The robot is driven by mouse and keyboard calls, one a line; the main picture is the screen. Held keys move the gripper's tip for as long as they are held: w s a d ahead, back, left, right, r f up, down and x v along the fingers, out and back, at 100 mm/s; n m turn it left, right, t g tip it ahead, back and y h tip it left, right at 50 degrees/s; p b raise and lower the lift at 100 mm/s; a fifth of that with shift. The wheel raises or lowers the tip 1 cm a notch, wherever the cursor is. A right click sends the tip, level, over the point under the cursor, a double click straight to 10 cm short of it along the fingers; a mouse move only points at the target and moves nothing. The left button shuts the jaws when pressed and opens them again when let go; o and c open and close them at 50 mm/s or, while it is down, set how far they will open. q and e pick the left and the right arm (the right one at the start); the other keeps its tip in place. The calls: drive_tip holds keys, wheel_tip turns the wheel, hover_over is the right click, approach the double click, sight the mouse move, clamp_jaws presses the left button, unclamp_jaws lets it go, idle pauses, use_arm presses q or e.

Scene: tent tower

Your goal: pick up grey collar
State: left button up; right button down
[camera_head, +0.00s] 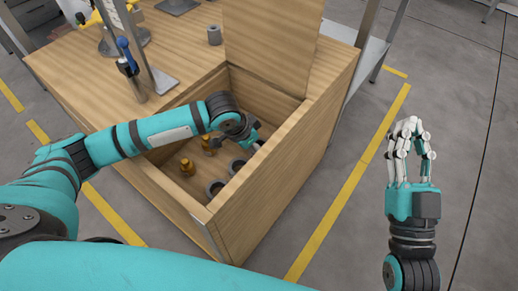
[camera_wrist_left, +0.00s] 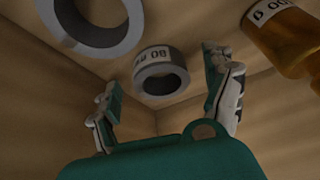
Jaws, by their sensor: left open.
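The grey collar (camera_wrist_left: 150,71), a short ring with a white label, lies on the box floor beyond and between my left fingertips in the left wrist view. My left gripper (camera_wrist_left: 162,83) is open around empty space there, with no visible contact on the collar. In the head view my left gripper (camera_head: 240,132) reaches down into the open wooden box (camera_head: 262,207), partly hidden by its own wrist. Grey collars (camera_head: 215,188) show on the box floor near its right wall. My right gripper (camera_head: 410,122) hangs empty over the floor to the right, fingertips together.
A second grey ring (camera_wrist_left: 62,25) is close at upper left in the wrist view, an amber bottle (camera_wrist_left: 285,42) at upper right. Two amber bottles (camera_head: 187,167) stand in the box. The raised lid (camera_head: 270,45) and box walls bound the space.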

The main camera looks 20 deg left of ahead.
use_arm(q)
drive_tip(key=shift+c, duration=0.2)
drive_tip(key=c, duration=1.2)
drive_tip(key=shift+r, duration=0.1)
